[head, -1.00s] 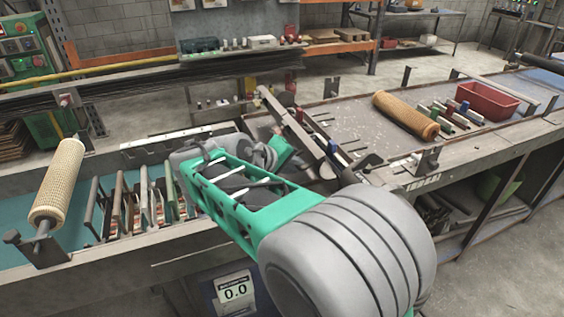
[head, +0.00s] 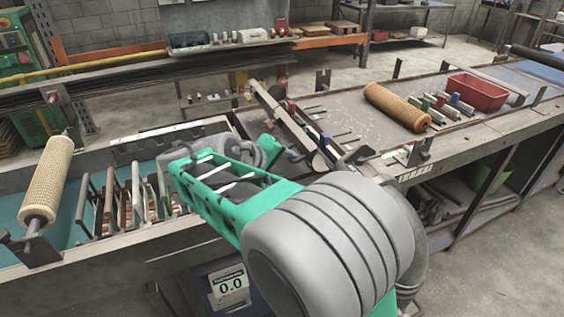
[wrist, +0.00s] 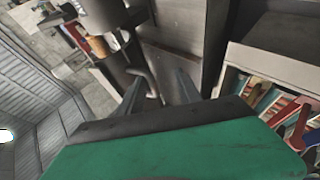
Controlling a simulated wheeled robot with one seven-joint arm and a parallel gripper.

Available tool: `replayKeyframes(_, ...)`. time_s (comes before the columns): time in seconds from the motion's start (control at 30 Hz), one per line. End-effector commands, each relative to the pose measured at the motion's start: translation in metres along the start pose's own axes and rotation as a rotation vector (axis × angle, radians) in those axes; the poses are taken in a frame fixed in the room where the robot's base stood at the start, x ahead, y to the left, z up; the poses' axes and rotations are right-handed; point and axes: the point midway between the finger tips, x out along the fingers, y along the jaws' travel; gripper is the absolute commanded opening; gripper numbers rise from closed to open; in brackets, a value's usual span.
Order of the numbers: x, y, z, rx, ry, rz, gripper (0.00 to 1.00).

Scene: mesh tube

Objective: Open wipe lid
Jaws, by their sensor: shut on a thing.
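In the wrist view my gripper (wrist: 162,88) has its two grey fingers reaching forward past a green body, closed about a thin bent grey handle (wrist: 149,78). Beyond it is a dark cylindrical part (wrist: 118,62) and a flat grey metal panel (wrist: 175,60). In the head view my green and grey arm reaches over the bench toward its middle, and the fingertips are largely hidden near the dark slanted metal parts there. I cannot tell any wipe lid for certain in either view; the bent handle may belong to it.
A tan mesh tube (head: 397,107) lies on the right bench beside small coloured blocks and a red bin (head: 476,93). Another mesh tube (head: 47,180) leans at the left, near upright dividers (head: 110,205). A slanted metal bar (head: 280,122) rises close beyond my arm. Floor is clear at right.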

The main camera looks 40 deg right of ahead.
Motion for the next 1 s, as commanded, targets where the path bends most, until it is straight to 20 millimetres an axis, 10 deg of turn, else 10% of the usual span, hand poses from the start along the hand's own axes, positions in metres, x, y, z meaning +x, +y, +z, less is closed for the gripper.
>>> replayKeyframes(0.27,0.001,-0.002,0.006,-0.003,-0.019,-0.001,0.32)
replayKeyframes(0.7,-0.074,-0.003,-0.002,-0.004,-0.001,0.000,0.32)
replayKeyframes(1.0,-0.079,-0.002,-0.001,-0.002,-0.001,0.001,0.32)
